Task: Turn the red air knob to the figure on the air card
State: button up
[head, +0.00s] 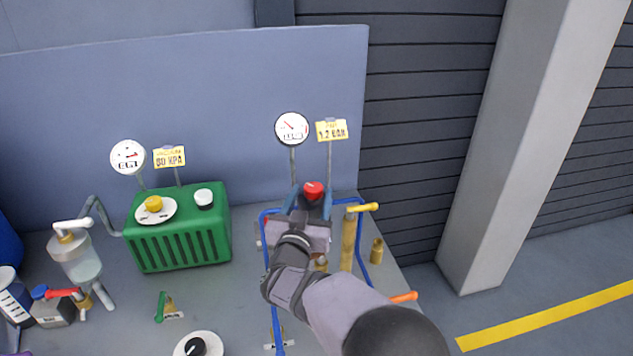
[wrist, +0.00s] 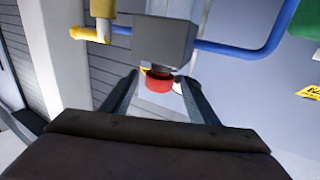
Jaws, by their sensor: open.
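The red air knob (head: 313,190) shows in the head view just beyond my gripper. It also shows in the wrist view (wrist: 159,83), below a grey block (wrist: 163,41), between the two fingers. My gripper (head: 312,203) is open, with one finger on each side of the knob; I cannot tell if they touch it. The yellow air card (head: 332,130) stands on a post and reads 1.2 BAR. A round white gauge (head: 292,128) with a red needle stands left of the card; its reading is too small to tell.
A green box (head: 180,228) with a yellow knob (head: 153,204) and a white knob stands left. Its gauge (head: 128,157) and 80 KPA card (head: 169,157) rise behind. Blue pipe (head: 364,250) and a yellow-handled brass pipe (head: 349,240) flank my arm. A black knob (head: 195,346) lies in front.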

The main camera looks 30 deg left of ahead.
jog(key=shift+p+x, duration=1.15)
jog(key=shift+x, duration=2)
jog(key=shift+c, duration=0.6)
jog(key=c, duration=0.9)
